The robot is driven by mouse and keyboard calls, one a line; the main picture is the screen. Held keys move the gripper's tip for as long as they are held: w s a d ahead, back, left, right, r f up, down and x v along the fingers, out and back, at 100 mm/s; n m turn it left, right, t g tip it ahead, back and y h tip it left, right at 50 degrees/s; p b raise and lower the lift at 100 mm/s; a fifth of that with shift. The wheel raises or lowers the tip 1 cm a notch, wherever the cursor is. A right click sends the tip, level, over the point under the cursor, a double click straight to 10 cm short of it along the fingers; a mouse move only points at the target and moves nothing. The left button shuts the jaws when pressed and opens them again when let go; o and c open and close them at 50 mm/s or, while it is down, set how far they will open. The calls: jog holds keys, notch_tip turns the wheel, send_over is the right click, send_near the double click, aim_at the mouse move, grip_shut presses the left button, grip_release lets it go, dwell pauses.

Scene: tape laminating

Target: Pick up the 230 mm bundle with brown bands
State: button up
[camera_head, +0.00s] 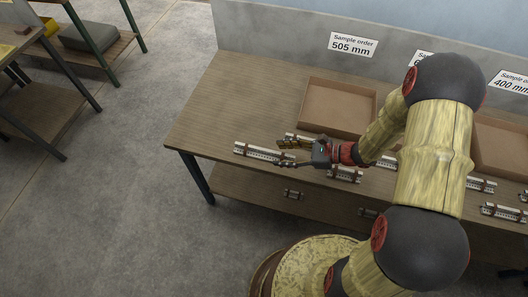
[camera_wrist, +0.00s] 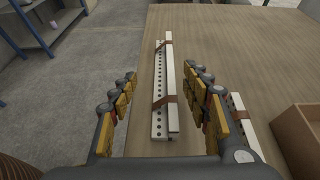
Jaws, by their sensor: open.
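A long pale bundle with a row of holes and two brown bands (camera_wrist: 158,118) lies on the wooden table, lengthwise between my fingers in the wrist view. In the head view this bundle (camera_head: 252,151) is the leftmost one, near the table's left end. A second bundle with a brown band (camera_wrist: 237,104) lies to the right, partly hidden by my right finger. My gripper (camera_head: 284,153) is open and empty, over the right end of the leftmost bundle. In the wrist view my gripper (camera_wrist: 160,75) has one finger on each side of the bundle. No length marking is readable on the bundles.
An open brown tray (camera_head: 338,103) stands behind, under a sign reading 505 mm (camera_head: 353,44). Another tray (camera_head: 502,146) stands at the right. Several more bundles (camera_head: 346,174) lie along the front of the table. The tabletop's left end (camera_head: 222,105) is clear.

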aim_at(251, 152)
jog(key=shift+w+f, duration=0.15)
jog(key=shift+f, duration=0.2)
jog(key=shift+w+a+f, duration=0.1)
jog(key=shift+a+f, duration=0.05)
jog(key=shift+a, duration=0.2)
jog(key=b+x, duration=0.1)
jog(key=x, duration=0.2)
jog(key=b+x, duration=0.1)
jog(key=x, duration=0.2)
jog(key=shift+w+a+b, duration=0.3)
jog(key=shift+a+b, duration=0.05)
jog(key=shift+b, duration=0.05)
jog(key=shift+c, duration=1)
grip_shut()
